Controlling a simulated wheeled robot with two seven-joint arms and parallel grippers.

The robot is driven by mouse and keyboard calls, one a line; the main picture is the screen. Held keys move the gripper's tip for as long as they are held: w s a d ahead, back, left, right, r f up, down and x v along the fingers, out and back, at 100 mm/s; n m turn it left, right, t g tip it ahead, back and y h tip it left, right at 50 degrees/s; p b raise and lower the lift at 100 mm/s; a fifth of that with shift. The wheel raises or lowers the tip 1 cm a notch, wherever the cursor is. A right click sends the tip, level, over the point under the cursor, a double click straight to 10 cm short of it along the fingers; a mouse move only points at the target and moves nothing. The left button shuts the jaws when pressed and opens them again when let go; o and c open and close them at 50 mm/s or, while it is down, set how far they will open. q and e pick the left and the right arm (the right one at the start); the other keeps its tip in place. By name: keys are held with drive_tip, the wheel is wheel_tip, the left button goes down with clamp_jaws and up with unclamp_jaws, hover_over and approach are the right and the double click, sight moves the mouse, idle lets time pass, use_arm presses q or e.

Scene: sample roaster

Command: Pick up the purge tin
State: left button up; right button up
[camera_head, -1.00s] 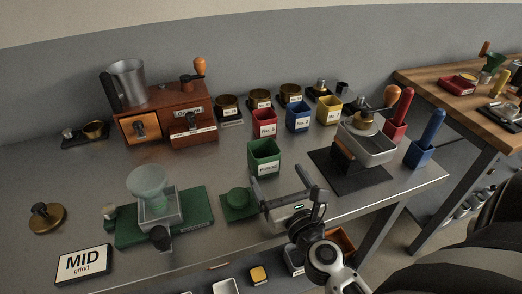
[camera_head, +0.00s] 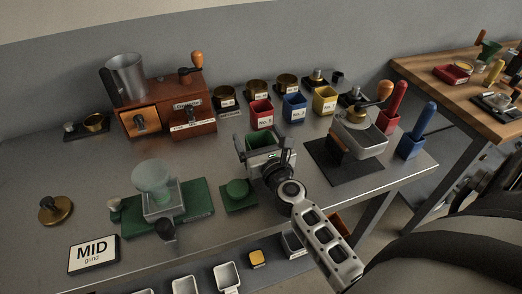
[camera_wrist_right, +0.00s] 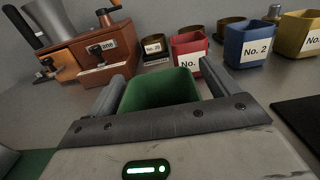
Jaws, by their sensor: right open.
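The purge tin (camera_head: 257,140) is a green, open-topped square tin on the steel table, near the middle of the head view. In the right wrist view the green tin (camera_wrist_right: 160,90) shows between the fingers, its lower part hidden by the gripper body. My right gripper (camera_head: 264,144) is open, with one finger on each side of the tin. I cannot tell whether the fingers touch it. My left gripper is not in view.
Red (camera_head: 261,114), blue (camera_head: 294,108) and yellow (camera_head: 324,101) tins stand behind.

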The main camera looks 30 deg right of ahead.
drive_tip(key=c, duration=1.2)
drive_tip(key=shift+r, duration=0.1)
